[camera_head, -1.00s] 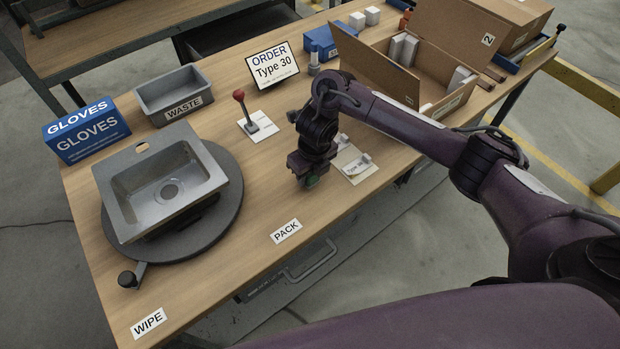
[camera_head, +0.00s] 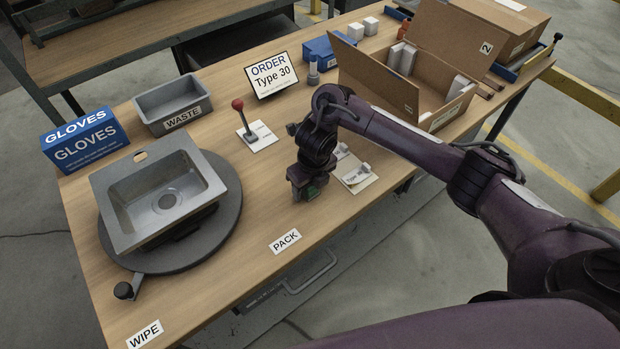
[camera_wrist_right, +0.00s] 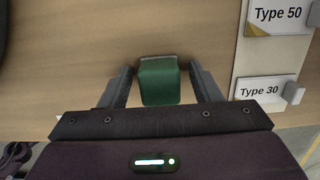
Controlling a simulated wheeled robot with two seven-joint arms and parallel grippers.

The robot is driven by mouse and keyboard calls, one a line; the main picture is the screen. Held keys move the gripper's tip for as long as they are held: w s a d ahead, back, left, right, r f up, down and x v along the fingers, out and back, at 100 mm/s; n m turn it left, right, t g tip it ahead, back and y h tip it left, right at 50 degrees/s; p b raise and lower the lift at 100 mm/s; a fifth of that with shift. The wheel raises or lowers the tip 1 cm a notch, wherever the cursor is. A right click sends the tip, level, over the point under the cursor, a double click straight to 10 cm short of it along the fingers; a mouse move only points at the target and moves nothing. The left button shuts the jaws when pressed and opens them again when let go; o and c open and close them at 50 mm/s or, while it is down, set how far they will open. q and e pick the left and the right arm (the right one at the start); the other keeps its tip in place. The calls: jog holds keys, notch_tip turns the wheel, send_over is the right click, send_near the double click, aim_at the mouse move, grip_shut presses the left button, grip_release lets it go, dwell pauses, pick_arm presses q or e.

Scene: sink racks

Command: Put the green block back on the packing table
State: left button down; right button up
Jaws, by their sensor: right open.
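The green block (camera_wrist_right: 160,82) stands on the wooden packing table (camera_wrist_right: 60,50) in the right wrist view. My right gripper (camera_wrist_right: 163,85) is open around it, with one finger on each side and a narrow gap at both sides. In the head view my right gripper (camera_head: 307,190) points down at the table (camera_head: 240,210), and a bit of the green block (camera_head: 313,192) shows beneath it; the rest is hidden by the gripper. My left gripper is not in view.
Type cards (camera_head: 358,174) lie just right of the gripper. A red-knobbed lever (camera_head: 245,120) stands to its left. The sink (camera_head: 160,200) rests on a turntable at left. An open carton (camera_head: 430,85) stands at back right. The table around the PACK label (camera_head: 285,241) is clear.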

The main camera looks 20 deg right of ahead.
aim_at(313, 187)
jog(key=r+p, duration=0.1)
jog(key=r, duration=0.2)
jog(key=r+p, duration=0.2)
jog(key=r, duration=0.2)
jog(key=s+r+p, duration=0.1)
jog(key=r, duration=0.3)
jog(key=shift+d+p, duration=0.2)
jog(key=shift+p, duration=0.15)
jog(key=shift+s+r, duration=0.25)
jog(key=shift+r, duration=0.3)
